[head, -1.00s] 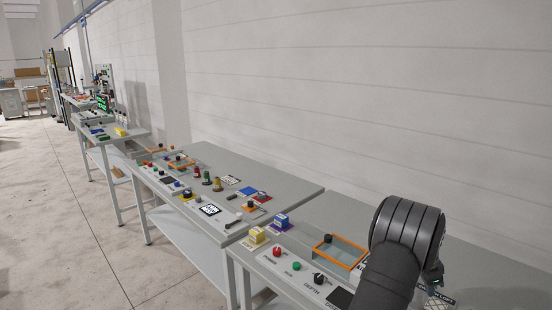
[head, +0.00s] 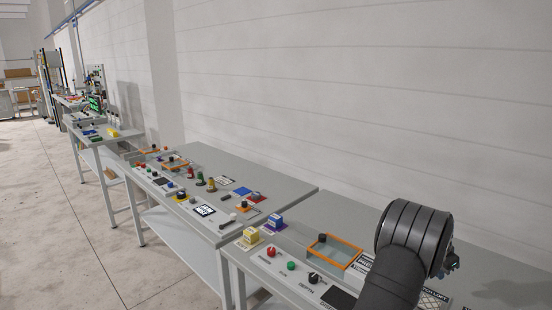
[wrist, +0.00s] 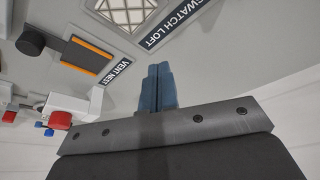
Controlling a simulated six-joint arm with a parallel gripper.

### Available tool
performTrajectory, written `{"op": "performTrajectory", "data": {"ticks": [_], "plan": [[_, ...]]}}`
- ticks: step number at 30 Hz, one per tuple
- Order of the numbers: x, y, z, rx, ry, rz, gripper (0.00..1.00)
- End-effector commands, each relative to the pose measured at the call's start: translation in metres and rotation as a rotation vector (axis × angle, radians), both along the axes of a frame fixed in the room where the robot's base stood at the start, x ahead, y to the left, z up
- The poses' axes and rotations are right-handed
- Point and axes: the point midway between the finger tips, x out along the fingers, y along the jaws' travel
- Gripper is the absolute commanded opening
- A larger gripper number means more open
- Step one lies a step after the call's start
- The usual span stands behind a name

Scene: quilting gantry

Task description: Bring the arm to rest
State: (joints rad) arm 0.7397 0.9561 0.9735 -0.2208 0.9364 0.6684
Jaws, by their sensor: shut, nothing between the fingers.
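My gripper's two blue-grey fingers (wrist: 158,88) show in the wrist view, pressed together with nothing between them. They are above a grey bench top with a label reading "SWATCH LOFT" (wrist: 180,20) and another reading "VENT NEST" (wrist: 112,72). In the head view my dark arm fills the lower right, over the near bench (head: 335,215), and the fingers are mostly hidden behind it.
The near bench holds an orange-framed box (head: 335,248), a yellow block (head: 249,236), a blue-and-white block (head: 275,221), a red knob (head: 271,252) and a green button (head: 291,266). A second bench (head: 240,175) with several controls stands beyond. Open floor (head: 50,220) lies left.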

Motion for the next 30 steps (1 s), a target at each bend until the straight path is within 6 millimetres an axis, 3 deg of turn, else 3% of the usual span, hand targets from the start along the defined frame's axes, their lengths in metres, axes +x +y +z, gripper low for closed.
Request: {"op": "performTrajectory", "data": {"ticks": [3, 9, 20, 30], "plan": [[-0.001, 0.006, 0.020, -0.001, -0.003, 0.000, 0.00], [-0.003, 0.013, 0.037, -0.001, -0.001, -0.001, 0.00], [-0.004, 0.014, 0.041, 0.000, 0.000, -0.001, 0.00], [-0.005, 0.014, 0.042, 0.001, 0.001, 0.001, 0.67]]}}
